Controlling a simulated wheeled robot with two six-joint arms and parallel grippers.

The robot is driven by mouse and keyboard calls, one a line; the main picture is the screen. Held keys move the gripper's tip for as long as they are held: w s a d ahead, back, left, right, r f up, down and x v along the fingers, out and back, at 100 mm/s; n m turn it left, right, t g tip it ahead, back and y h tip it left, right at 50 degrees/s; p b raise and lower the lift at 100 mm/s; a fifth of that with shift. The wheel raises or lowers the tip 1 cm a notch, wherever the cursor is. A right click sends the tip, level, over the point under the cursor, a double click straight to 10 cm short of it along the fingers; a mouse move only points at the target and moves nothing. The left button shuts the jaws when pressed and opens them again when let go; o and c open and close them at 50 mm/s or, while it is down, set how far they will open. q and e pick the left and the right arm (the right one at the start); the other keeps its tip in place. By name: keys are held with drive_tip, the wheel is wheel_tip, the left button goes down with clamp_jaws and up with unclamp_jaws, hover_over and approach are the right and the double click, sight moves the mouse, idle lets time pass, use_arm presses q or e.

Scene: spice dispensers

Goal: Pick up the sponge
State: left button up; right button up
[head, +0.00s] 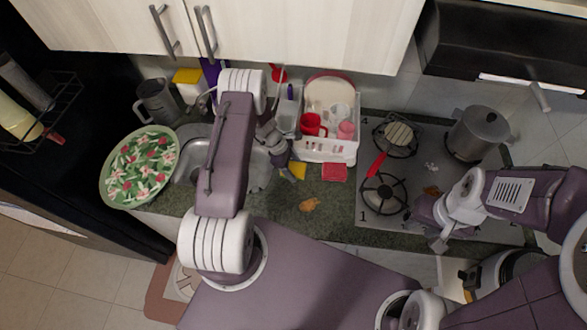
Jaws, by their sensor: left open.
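A small yellow block (298,170), which looks like a sponge, lies on the counter just in front of the white dish rack. A flat red block (334,172), which may also be a sponge, lies to its right. My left gripper (288,172) is open, close beside the yellow block at its left. I cannot tell whether they touch. The red block is apart from it. My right gripper (439,245) is over the front edge of the stove, far from both blocks. Its jaw opening is too small to judge.
The white dish rack (326,150) holds a red mug (312,125) and other dishes. The sink (262,172) is partly hidden by my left arm. A brown-orange scrap (309,204) lies on the counter. The stove (410,170) has a pot (478,134) and a red-handled pan.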

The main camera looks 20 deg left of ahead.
sight(297, 168)
use_arm(q)
drive_tip(key=shift+s, duration=0.15)
drive_tip(key=shift+f, duration=0.1)
drive_tip(key=c, duration=1.1)
drive_tip(key=shift+r, duration=0.5)
wheel_tip(297, 168, up, 3)
drive_tip(key=shift+f+b, duration=0.1)
drive_tip(key=shift+b, duration=0.7)
drive_tip(key=d+r, duration=0.2)
drive_tip(key=d, duration=0.1)
drive_tip(key=s+d+r+b, duration=0.1)
drive_tip(key=d+r, duration=0.2)
drive_tip(key=d, duration=0.1)
drive_tip(key=s+d+r+b, duration=0.1)
drive_tip(key=d+r, duration=0.1)
drive_tip(key=d, duration=0.2)
drive_tip(key=shift+d+r, duration=0.25)
